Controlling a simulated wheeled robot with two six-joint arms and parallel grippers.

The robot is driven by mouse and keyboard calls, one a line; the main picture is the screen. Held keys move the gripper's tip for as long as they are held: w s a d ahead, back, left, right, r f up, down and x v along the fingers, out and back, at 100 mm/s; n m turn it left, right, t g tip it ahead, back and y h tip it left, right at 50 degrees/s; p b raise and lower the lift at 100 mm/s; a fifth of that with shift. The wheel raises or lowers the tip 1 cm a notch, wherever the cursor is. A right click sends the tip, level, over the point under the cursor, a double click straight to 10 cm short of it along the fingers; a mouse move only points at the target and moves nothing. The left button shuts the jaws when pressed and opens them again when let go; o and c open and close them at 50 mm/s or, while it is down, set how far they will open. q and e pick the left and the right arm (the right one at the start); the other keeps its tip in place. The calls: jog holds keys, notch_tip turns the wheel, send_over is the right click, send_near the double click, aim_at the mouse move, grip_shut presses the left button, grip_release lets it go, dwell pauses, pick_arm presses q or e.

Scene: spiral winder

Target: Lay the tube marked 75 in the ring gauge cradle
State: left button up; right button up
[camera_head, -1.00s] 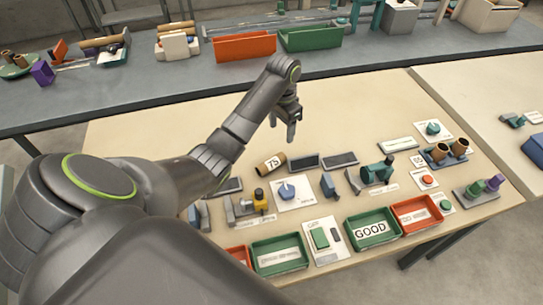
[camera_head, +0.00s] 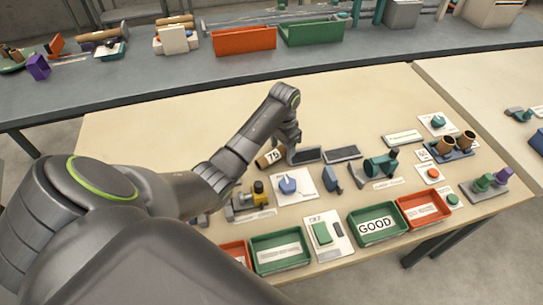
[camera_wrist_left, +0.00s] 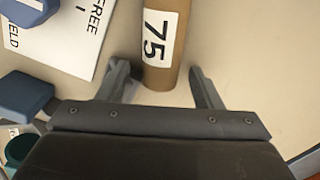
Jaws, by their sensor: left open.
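The brown tube marked 75 (camera_head: 266,161) lies on the cream table, just left of my left gripper (camera_head: 291,155) in the head view. In the left wrist view the tube (camera_wrist_left: 163,40) shows its white label, and its near end lies between the spread fingers (camera_wrist_left: 158,80). The fingers are open, with a small gap on each side; their height over the tube is unclear. A teal fixture (camera_head: 380,167) with a ring-like end stands further right; I cannot tell for sure if it is the ring gauge cradle. My right gripper is out of view.
A card with a blue knob (camera_head: 288,185) and a blue block (camera_head: 331,177) stand near the tube. Dark flat pads (camera_head: 343,153) lie to its right. Green (camera_head: 280,268) and red bins line the front edge. The table behind the gripper is clear.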

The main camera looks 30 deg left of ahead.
pick_arm(q)
jog(key=c, duration=1.1)
notch_tip(320, 180, up, 5)
jog(key=shift+w+f, duration=0.1)
jog(key=shift+c, duration=0.2)
notch_tip(320, 180, up, 4)
jog(key=shift+f+p, duration=0.1)
jog(key=shift+p, duration=0.7)
jog(key=shift+r+p, duration=0.7)
